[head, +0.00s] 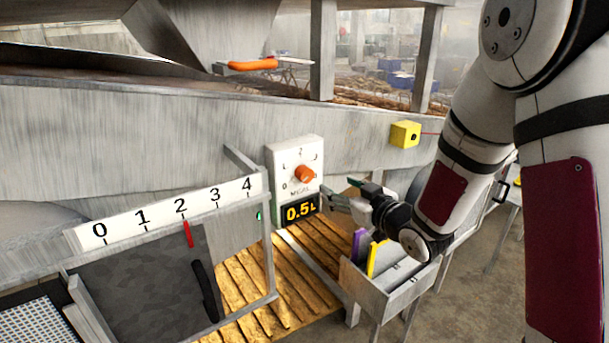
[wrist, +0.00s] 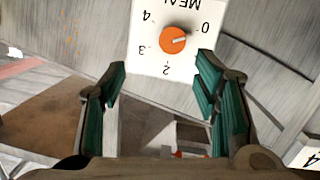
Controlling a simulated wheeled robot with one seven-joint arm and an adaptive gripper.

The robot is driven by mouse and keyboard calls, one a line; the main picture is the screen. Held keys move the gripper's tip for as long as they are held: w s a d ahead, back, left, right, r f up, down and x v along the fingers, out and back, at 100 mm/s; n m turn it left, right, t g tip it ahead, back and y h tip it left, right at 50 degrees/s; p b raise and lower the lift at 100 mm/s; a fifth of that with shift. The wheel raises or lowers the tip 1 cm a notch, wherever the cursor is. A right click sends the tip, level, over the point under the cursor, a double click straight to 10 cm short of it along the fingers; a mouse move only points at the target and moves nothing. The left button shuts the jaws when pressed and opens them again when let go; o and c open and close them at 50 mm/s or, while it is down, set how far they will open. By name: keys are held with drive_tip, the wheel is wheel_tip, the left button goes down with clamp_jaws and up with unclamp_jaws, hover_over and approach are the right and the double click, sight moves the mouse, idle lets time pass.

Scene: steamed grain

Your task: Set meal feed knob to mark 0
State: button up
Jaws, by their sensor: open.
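The meal feed knob (head: 305,174) is an orange dial on a white panel (head: 281,162) with a "0.5L" display below it. In the wrist view the knob (wrist: 174,40) appears upside down, with 0, 2, 3 and 4 readable around it. Its pale pointer line aims to the right, a little below the 0; mark 1 is not visible there. My gripper (head: 347,193) is open and empty, to the right of and below the knob in the head view. In the wrist view its green-padded fingers (wrist: 161,64) are spread, with the knob beyond their tips and apart from them.
A 0-to-4 scale (head: 160,215) with a red pointer (head: 188,234) at 2 stands at the left. A metal bin (head: 390,285) with purple and yellow pieces is below my gripper. A yellow box (head: 405,134) is on the sloping wall, and an orange handle (head: 252,64) is above.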

sight(308, 177)
drive_tip(key=w+a, duration=0.2)
drive_tip(key=w, duration=0.1)
drive_tip(key=w+a+f+y, duration=0.1)
drive_tip(key=w+a, duration=0.1)
drive_tip(key=w, duration=0.2)
drive_tip(key=w+a+f+y, duration=0.1)
drive_tip(key=w+a, duration=0.2)
drive_tip(key=shift+w+a+f+t+p, duration=0.1)
drive_tip(key=shift+w+f+t+p, duration=0.05)
drive_tip(key=shift+w+t+p, duration=0.2)
drive_tip(key=c, duration=1.1)
drive_tip(key=shift+n, duration=0.3)
drive_tip(key=shift+c, duration=0.2)
